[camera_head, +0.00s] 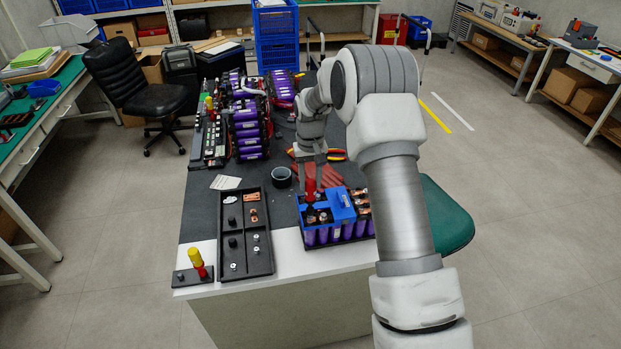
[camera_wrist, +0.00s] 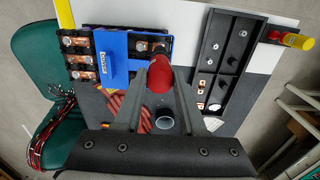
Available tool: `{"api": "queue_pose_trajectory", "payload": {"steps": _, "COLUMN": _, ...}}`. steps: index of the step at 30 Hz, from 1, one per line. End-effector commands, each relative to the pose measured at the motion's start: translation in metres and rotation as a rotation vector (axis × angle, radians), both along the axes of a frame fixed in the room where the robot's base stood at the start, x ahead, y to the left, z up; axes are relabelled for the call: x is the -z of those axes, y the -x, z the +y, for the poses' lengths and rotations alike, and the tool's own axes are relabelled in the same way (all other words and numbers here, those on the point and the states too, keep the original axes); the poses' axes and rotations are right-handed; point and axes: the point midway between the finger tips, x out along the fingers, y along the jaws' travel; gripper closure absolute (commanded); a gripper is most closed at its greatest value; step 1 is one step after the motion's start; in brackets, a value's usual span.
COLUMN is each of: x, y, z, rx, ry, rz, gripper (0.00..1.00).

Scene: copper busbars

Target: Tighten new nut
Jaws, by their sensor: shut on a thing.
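My gripper (camera_head: 312,176) is shut on a red-handled tool (camera_head: 310,190), which points down over the left part of the battery module (camera_head: 339,233) with purple cells. In the wrist view the red handle (camera_wrist: 159,76) sits between the fingers (camera_wrist: 161,82). A blue cover (camera_wrist: 116,61) lies over part of the module, with the tool beside its edge. Copper busbars (camera_wrist: 82,58) with round nuts show on the open side. The tool's lower end is mostly hidden, so I cannot tell whether it touches a nut.
A black divided tray (camera_head: 258,229) holds nuts, black parts and a copper busbar. A yellow-and-red tool (camera_head: 196,261) stands in a black holder at the front left. Purple battery packs (camera_head: 250,130) fill the far end.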

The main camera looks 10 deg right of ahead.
Motion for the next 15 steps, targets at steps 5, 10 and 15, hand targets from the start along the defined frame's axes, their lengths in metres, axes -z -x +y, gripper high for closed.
{"api": "queue_pose_trajectory", "payload": {"steps": 5, "x": -0.0011, "y": -0.0003, "z": 0.0001, "rx": -0.079, "ry": -0.002, "rz": -0.001, "gripper": 1.0}}
{"api": "queue_pose_trajectory", "payload": {"steps": 10, "x": -0.0013, "y": -0.0003, "z": -0.0002, "rx": -0.296, "ry": -0.001, "rz": -0.001, "gripper": 1.0}}
{"api": "queue_pose_trajectory", "payload": {"steps": 15, "x": -0.0017, "y": -0.0002, "z": -0.0005, "rx": -0.515, "ry": -0.001, "rz": -0.001, "gripper": 1.0}}
